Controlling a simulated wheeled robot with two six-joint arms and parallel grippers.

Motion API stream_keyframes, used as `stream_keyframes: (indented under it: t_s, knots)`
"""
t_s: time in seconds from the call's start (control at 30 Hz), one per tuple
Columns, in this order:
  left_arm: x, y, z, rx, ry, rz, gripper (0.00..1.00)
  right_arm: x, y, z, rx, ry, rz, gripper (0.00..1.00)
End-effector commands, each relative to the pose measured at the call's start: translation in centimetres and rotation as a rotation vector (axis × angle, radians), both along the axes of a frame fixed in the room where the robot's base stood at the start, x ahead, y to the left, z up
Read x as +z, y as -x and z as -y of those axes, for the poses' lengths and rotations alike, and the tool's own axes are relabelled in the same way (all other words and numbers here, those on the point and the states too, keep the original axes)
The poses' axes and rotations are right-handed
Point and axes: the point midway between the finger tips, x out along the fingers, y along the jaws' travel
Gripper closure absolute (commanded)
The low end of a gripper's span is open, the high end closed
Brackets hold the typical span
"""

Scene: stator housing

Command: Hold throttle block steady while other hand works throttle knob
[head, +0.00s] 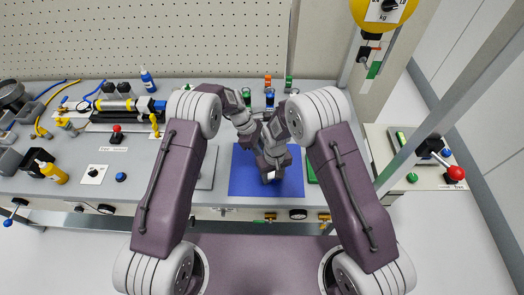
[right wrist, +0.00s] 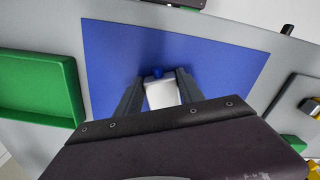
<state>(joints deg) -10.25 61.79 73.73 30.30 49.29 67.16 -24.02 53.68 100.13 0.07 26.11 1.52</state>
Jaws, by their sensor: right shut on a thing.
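The throttle block is a small white block (right wrist: 161,95) in the right wrist view, standing over the blue mat (right wrist: 225,55). A small blue knob (right wrist: 157,72) shows at its far end. My right gripper (right wrist: 157,88) is shut on the block, with one dark finger on each side. In the head view my right gripper (head: 270,167) is over the blue mat (head: 240,180), and a small white part of the block (head: 268,176) shows at its tip. My left gripper is crowded against the right wrist in the head view; its fingers are hidden.
A green tray (right wrist: 40,85) lies beside the mat in the right wrist view. Bottles and small coloured parts stand behind the arms. A red ball lever (head: 455,173) is at the far right.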

Motion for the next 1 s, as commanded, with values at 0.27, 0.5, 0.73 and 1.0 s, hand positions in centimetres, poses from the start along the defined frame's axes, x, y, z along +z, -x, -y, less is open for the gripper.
stream_keyframes:
  t_s: [0.27, 0.5, 0.73, 1.0]
  knots:
    - [-0.01, -0.21, 0.13, -0.154, 0.001, 0.001, 1.0, 0.03, -0.01, -0.03, 0.001, 0.0, 0.001, 1.0]
    - [-0.03, -0.36, 0.24, -0.364, 0.0, 0.002, 1.0, 0.03, -0.01, -0.04, 0.002, 0.0, 0.001, 1.0]
    - [-0.05, -0.48, 0.31, -0.551, -0.001, 0.001, 1.0, 0.02, 0.01, -0.04, 0.002, 0.0, 0.001, 1.0]
    - [-0.09, -0.53, 0.47, -0.712, 0.001, 0.0, 1.0, 0.02, 0.01, -0.05, 0.003, 0.0, 0.0, 1.0]
